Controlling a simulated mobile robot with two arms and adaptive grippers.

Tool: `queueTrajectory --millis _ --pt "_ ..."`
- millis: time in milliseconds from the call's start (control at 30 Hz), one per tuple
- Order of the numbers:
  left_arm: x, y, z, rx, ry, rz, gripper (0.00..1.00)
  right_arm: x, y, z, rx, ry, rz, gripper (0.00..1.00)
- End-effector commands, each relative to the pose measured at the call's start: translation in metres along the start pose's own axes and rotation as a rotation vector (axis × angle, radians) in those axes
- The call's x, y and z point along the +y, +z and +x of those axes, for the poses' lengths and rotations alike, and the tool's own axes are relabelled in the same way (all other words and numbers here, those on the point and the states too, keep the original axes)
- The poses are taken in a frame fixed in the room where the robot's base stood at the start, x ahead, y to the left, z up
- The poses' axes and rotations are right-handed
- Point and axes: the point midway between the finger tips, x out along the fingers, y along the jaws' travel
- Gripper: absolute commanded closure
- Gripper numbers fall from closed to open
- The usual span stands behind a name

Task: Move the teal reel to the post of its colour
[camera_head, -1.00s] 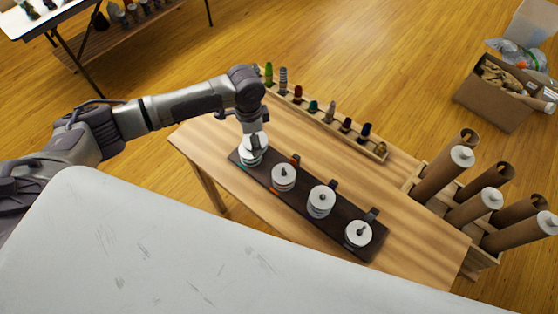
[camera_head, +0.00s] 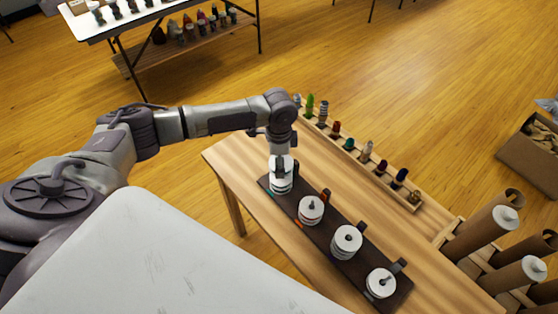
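A dark board (camera_head: 327,230) on the wooden table carries a row of posts with white-flanged reels. The far-left stack (camera_head: 281,186) stands beside a small teal mark on the board. My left gripper (camera_head: 283,164) points down at the top of this stack and overlaps it. I cannot tell whether its fingers are open or closed on a reel. The second stack (camera_head: 311,210) has an orange-red mark beside it. The third stack (camera_head: 347,241) and the near-right stack (camera_head: 381,284) follow. The reels' winding colours are mostly hidden, so I cannot pick out the teal reel surely. My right gripper is not in view.
A wooden rack (camera_head: 414,200) of small coloured spools runs along the table's back edge. Cardboard tubes (camera_head: 484,230) stand in a crate at the right. A white surface (camera_head: 165,255) fills the front left. The wooden tabletop (camera_head: 235,155) is bare at its left end.

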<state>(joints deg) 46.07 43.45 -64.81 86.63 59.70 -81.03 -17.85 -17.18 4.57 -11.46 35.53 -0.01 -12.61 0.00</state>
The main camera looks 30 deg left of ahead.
Motion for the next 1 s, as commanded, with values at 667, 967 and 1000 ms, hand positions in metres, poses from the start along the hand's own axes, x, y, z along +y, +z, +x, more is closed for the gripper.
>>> queueTrajectory --millis 667,967,1000 --pt "0.001 0.0 0.023 0.0 0.002 0.0 0.53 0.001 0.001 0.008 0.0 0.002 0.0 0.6" --pt "0.0 0.0 0.04 0.0 0.0 -0.001 0.53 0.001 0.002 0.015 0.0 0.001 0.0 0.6" --pt "0.0 0.0 0.041 0.0 0.0 0.0 0.53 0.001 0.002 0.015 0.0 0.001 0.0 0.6"
